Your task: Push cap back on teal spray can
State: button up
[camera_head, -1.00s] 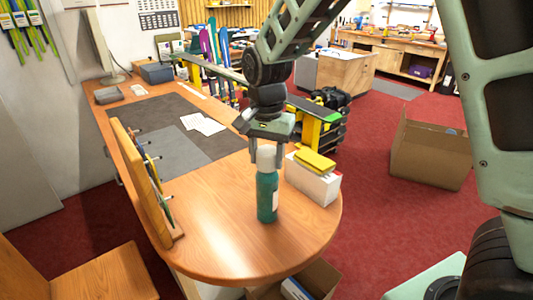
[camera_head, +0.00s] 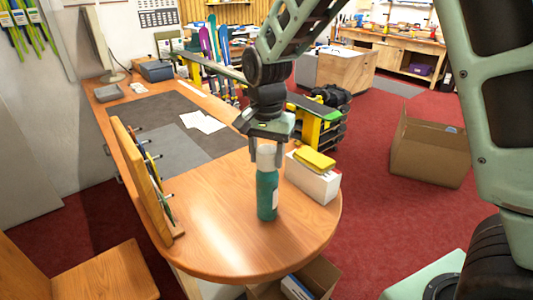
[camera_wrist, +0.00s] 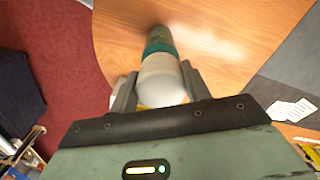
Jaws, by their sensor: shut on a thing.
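The teal spray can (camera_head: 267,196) stands upright on the rounded end of the wooden table, with a pale label patch on its side. The white cap (camera_head: 266,157) sits at the top of the can, in line with it. My gripper (camera_head: 266,150) points down and is shut on the cap, one finger on each side. In the wrist view the cap (camera_wrist: 162,80) lies between the fingers, with the teal can (camera_wrist: 158,41) directly beyond it. I cannot tell whether the cap is fully seated.
A white box (camera_head: 313,178) with a yellow item (camera_head: 314,159) on top stands close to the right of the can. A wooden rack (camera_head: 147,180) with tools stands at left. The wooden table (camera_head: 225,235) is bare in front of the can. A cardboard box (camera_head: 430,150) sits on the red floor.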

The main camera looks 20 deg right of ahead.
jog(key=shift+f, duration=0.4)
dwell(0.5)
jog(key=o, duration=1.6)
jog(key=shift+c, duration=0.2)
jog(key=shift+r, duration=0.1)
jog(key=shift+r+p, duration=3.05)
jog(key=shift+r, duration=0.45)
jog(key=shift+f, duration=0.1)
grip_shut()
